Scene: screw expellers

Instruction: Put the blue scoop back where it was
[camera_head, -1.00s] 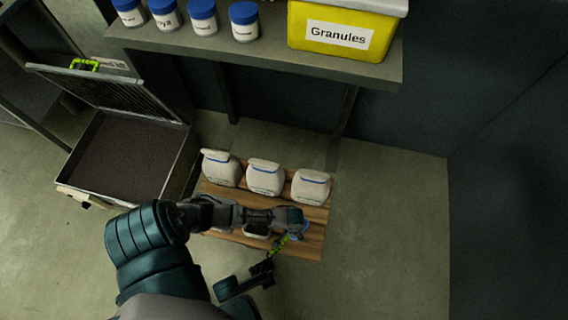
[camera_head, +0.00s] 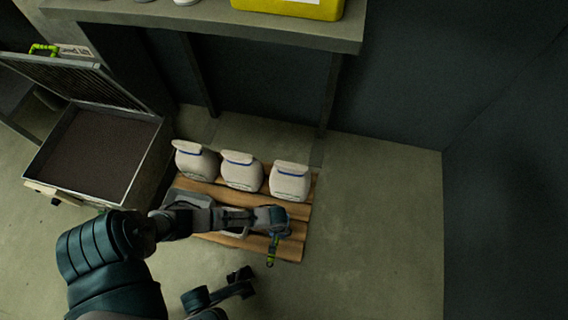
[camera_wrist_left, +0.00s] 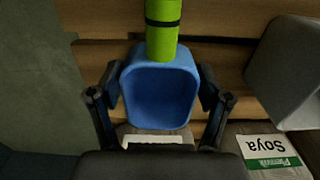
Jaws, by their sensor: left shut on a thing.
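The blue scoop (camera_wrist_left: 160,95) with a bright green handle (camera_wrist_left: 163,30) sits between the two fingers of my left gripper (camera_wrist_left: 160,88) in the left wrist view. The fingers are shut on the sides of its blue bowl. In the head view my left gripper (camera_head: 275,228) is over the front right part of the wooden pallet (camera_head: 290,248). The scoop's green handle (camera_head: 272,249) points toward the near side there, and its bowl is mostly hidden by the gripper. I cannot tell whether the scoop touches the pallet.
Three white bags (camera_head: 241,171) stand along the pallet's back; my arm partly hides the front. A label reading "Soya" (camera_wrist_left: 265,150) shows in the wrist view. An open metal box (camera_head: 95,155) of dark granules stands left. A shelf (camera_head: 220,28) overhangs behind. Floor at right is clear.

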